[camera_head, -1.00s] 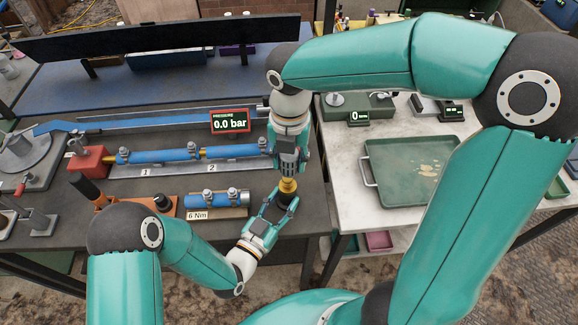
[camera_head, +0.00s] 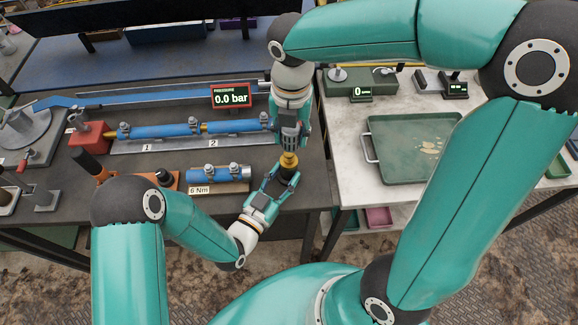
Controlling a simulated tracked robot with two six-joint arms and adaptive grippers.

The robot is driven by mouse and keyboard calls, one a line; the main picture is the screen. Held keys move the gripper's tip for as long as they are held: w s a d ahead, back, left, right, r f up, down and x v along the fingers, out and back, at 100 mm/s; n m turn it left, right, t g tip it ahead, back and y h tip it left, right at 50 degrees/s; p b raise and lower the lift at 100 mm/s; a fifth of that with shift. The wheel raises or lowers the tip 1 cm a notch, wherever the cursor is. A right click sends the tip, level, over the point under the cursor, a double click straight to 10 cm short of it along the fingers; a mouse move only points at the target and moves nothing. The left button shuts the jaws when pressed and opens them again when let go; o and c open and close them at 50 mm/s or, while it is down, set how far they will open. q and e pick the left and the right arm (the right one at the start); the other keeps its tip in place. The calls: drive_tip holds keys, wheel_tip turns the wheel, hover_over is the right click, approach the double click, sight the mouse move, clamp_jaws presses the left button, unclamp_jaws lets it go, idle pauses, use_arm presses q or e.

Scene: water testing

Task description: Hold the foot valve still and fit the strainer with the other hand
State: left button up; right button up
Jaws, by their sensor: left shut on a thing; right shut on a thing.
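My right gripper (camera_head: 289,146) points down from above and is shut on a brass part (camera_head: 289,161), which looks like the foot valve. Below it is a dark part (camera_head: 287,174), which looks like the strainer. My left gripper (camera_head: 278,180) reaches up from below and is shut on this dark part. The brass and dark parts are in line and look close together or touching. The fingers hide where they meet, so I cannot tell whether they are joined.
A blue pipe (camera_head: 160,130) lies on the bench behind a shorter blue pipe piece (camera_head: 206,174) with clamps. A pressure display (camera_head: 231,95) reads 0.0 bar. A green tray (camera_head: 400,175) lies on the white table at right. My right arm spans the right side.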

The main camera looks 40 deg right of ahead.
sight(289, 150)
drive_tip(key=shift+f, duration=0.2)
drive_tip(key=shift+w+f, duration=0.15)
drive_tip(key=shift+f, duration=0.45)
drive_tip(key=shift+w+f, duration=0.15)
drive_tip(key=shift+f, duration=0.4)
drive_tip(key=shift+f, duration=1.8)
idle(0.7)
drive_tip(key=shift+r, duration=0.1)
drive_tip(key=shift+r, duration=1.5)
drive_tip(key=shift+f, duration=1.55)
idle(0.5)
drive_tip(key=o, duration=1.2)
